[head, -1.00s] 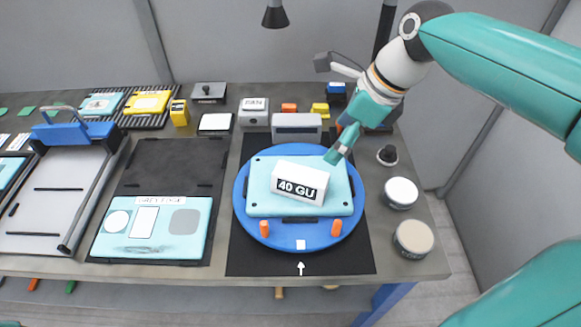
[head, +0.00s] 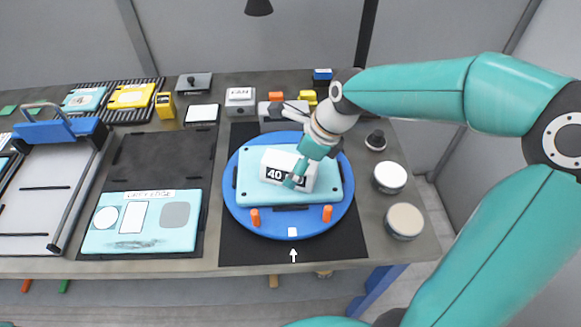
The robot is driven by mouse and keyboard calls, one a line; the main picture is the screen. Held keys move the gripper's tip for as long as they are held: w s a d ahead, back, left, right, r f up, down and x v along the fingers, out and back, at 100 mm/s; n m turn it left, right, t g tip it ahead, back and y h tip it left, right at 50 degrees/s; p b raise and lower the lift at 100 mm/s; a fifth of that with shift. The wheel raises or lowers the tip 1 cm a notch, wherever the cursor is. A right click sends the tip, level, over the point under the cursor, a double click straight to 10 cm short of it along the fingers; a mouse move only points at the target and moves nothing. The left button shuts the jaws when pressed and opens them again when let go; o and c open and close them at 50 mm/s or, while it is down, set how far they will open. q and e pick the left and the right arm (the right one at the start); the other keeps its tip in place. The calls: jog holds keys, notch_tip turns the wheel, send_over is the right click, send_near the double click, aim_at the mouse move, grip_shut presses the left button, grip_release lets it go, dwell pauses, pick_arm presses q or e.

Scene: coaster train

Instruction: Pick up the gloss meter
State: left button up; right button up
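The gloss meter, a white block with a black "40 GU" label (head: 274,166), rests on a light teal panel (head: 333,186) on a round blue turntable (head: 230,195). My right gripper (head: 297,173) reaches down from the upper right onto the gloss meter. One teal finger crosses the front and covers part of the label. The other finger is hidden, so whether the gripper is closed on the meter is unclear. The meter sits flat on the panel. My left gripper is not in view.
Two orange pegs (head: 327,213) stand at the turntable's front edge. Round tins (head: 404,220) and a dark knob (head: 376,140) are to its right. A grey block (head: 275,116) and small coloured blocks stand behind. Another teal panel (head: 145,222) lies on the left.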

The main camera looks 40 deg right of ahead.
jog(key=shift+x, duration=1.35)
jog(key=c, duration=1.5)
jog(key=shift+c, duration=1)
jog(key=shift+r, duration=0.15)
